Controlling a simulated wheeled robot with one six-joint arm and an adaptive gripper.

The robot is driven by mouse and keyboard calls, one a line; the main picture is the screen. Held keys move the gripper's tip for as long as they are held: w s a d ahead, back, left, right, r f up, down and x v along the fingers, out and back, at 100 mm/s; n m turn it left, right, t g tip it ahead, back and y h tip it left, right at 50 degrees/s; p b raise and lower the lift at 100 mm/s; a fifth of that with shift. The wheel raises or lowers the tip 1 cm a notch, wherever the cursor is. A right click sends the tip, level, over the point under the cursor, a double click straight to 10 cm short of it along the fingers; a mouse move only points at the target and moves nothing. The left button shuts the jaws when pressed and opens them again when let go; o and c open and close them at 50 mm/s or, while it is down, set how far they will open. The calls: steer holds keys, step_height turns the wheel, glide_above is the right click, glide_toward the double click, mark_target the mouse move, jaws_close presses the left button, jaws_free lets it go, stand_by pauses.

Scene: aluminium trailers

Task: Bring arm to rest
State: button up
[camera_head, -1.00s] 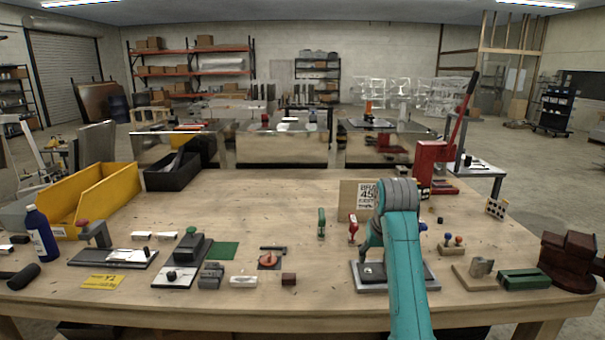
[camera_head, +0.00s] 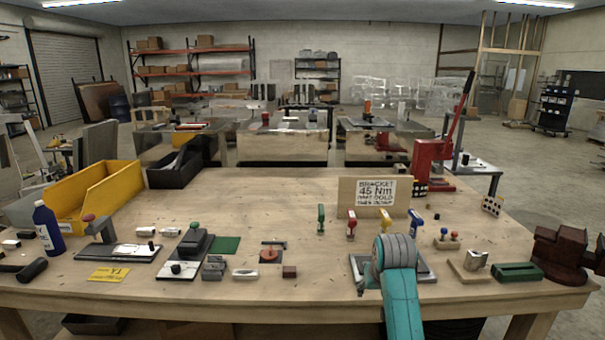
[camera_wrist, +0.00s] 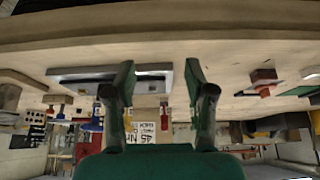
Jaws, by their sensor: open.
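My teal arm (camera_head: 402,303) rises from the table's front edge at the right, its grey wrist joint (camera_head: 394,252) in front of a flat grey plate fixture (camera_head: 424,266). My gripper's fingers are hidden in the head view. In the wrist view, whose picture looks upside down, my gripper (camera_wrist: 160,85) has two green fingers spread apart with nothing between them. The grey plate (camera_wrist: 72,75) shows behind the fingers, apart from them as far as I can tell.
A sign board (camera_head: 347,194) stands behind my arm, with green, red and blue-handled stamps beside it. A red press (camera_head: 432,160) stands at the back right. A green block (camera_head: 518,271) and dark red vise (camera_head: 560,256) lie right. The wooden table's (camera_head: 270,200) middle back is clear.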

steer(key=s+f+t, duration=0.2)
steer(key=s+f, duration=0.7)
steer(key=f, duration=0.3)
steer(key=s+f+t, duration=0.1)
steer(key=s+f, duration=0.9)
steer(key=f, duration=0.2)
steer(key=s+f+t, duration=0.2)
steer(key=s, duration=1.6)
steer(key=s+r+t, duration=0.2)
steer(key=s+r, duration=0.7)
steer(key=s, duration=0.3)
steer(key=s+r+t, duration=0.2)
steer(key=s+r, duration=0.7)
steer(key=s, duration=0.3)
steer(key=shift+s, duration=0.3)
